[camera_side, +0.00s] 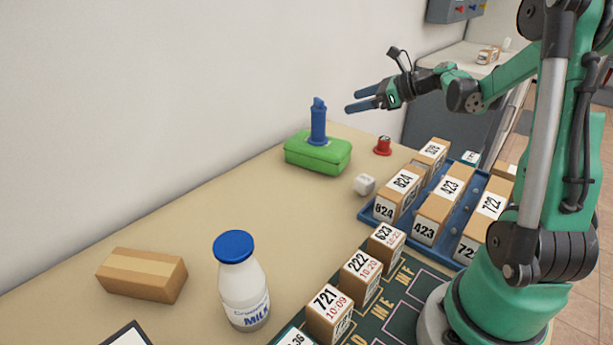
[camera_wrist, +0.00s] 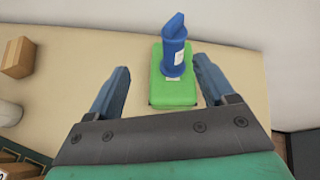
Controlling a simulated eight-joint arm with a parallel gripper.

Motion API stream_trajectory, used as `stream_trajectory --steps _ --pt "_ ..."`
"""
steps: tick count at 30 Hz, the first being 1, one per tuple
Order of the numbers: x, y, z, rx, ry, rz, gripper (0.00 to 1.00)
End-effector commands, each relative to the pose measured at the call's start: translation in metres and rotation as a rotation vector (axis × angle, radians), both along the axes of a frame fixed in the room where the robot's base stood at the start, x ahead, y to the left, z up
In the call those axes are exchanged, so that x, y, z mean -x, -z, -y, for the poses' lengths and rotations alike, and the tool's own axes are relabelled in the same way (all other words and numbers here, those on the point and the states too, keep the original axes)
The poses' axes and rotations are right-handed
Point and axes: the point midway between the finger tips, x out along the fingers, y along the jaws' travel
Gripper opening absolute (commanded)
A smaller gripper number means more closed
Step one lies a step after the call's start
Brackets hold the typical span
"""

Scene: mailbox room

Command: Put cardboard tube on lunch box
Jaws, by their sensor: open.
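The green lunch box (camera_side: 300,158) lies flat on the table near the wall; it also shows in the wrist view (camera_wrist: 172,95). A blue tube-shaped piece (camera_side: 318,122) with a slanted top stands upright on its lid. This is the only tube-like thing in view, and no plain brown cardboard tube shows. In the wrist view the blue tube (camera_wrist: 173,50) appears between the fingertips and beyond them. My gripper (camera_side: 351,101) is open and empty, above and to the right of the tube in the side view, apart from it.
A blue tray (camera_side: 456,225) holds numbered boxes. A milk bottle (camera_side: 241,285) and a brown carton (camera_side: 142,275) stand at left. The table between is clear.

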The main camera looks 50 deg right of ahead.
Motion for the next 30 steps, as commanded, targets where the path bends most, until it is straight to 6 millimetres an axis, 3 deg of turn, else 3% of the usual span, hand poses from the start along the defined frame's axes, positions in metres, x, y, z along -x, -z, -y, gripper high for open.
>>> stream_trajectory --steps 5,9,12,15,19,23,30 --pt "-0.002 0.000 -0.092 0.540 -0.403 -0.062 0.76" --pt "0.024 0.007 -0.161 1.114 -0.873 -0.033 0.76" --pt "0.047 0.013 -0.193 1.495 -1.206 0.036 0.76" --pt "0.066 0.018 -0.212 1.809 -1.481 0.121 0.76" --pt "0.080 0.023 -0.224 2.077 -1.715 0.208 0.76" --pt "0.085 0.024 -0.227 2.187 -1.810 0.245 0.76" --pt "0.085 0.024 -0.227 2.198 -1.819 0.247 0.76"
